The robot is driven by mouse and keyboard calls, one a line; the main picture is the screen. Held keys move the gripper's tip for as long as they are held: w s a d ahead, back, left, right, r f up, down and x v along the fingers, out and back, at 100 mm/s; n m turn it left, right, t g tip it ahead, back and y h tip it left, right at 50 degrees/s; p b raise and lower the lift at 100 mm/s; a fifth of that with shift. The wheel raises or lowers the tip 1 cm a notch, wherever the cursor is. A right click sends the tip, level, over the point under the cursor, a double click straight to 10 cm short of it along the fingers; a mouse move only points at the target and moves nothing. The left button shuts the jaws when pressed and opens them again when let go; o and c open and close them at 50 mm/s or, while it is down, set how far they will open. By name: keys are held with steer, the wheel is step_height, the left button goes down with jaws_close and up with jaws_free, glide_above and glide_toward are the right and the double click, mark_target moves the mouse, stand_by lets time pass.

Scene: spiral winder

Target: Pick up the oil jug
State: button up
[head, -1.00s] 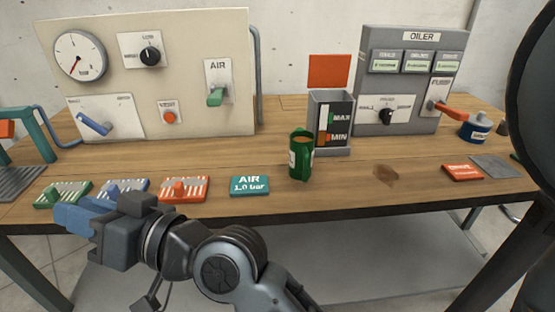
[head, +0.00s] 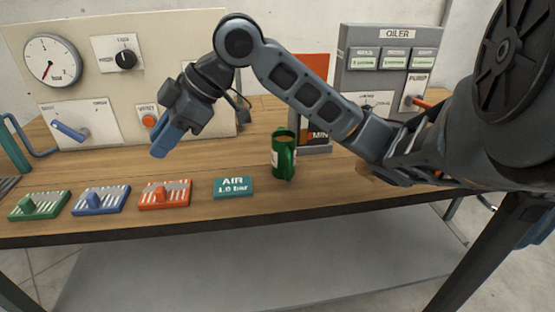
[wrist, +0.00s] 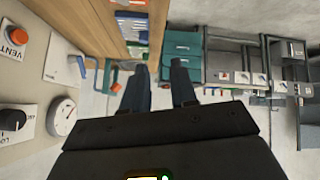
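The oil jug is a green cylinder with a handle and pale label (head: 284,155). It stands upright on the wooden table near the middle, in front of the oil reservoir (head: 311,147). My gripper (head: 162,148) is up over the table, left of the jug and apart from it, with its blue fingers pointing down and left. In the wrist view my fingers (wrist: 160,80) are spread with an empty gap between them. The jug is not seen in the wrist view. My forearm hides part of the reservoir in the head view.
A teal AIR plate (head: 233,187) lies just left of the jug. Red (head: 165,194), blue (head: 101,199) and green (head: 39,204) slotted blocks line the front edge. The gauge panel (head: 195,60) stands behind my gripper. The grey oiler panel (head: 375,70) stands behind my arm.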

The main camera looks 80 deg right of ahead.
steer(key=s+d+f+g+h, duration=0.2)
steer(key=s+d+f+g, duration=0.1)
steer(key=s+d, duration=0.45)
steer(key=g+h, duration=0.1)
steer(key=g, duration=0.4)
glide_above(288, 163)
steer(key=shift+w+d+f+m, duration=0.25)
steer(key=shift+d+f+m, duration=0.05)
steer(key=shift+f+m, duration=0.15)
steer(key=shift+s+d+f, duration=0.1)
steer(key=shift+s+f, duration=0.1)
steer(key=shift+s, duration=0.1)
steer(key=shift+f, duration=0.35)
step_height(288, 163, down, 7)
steer(key=shift+r, duration=0.15)
jaws_close()
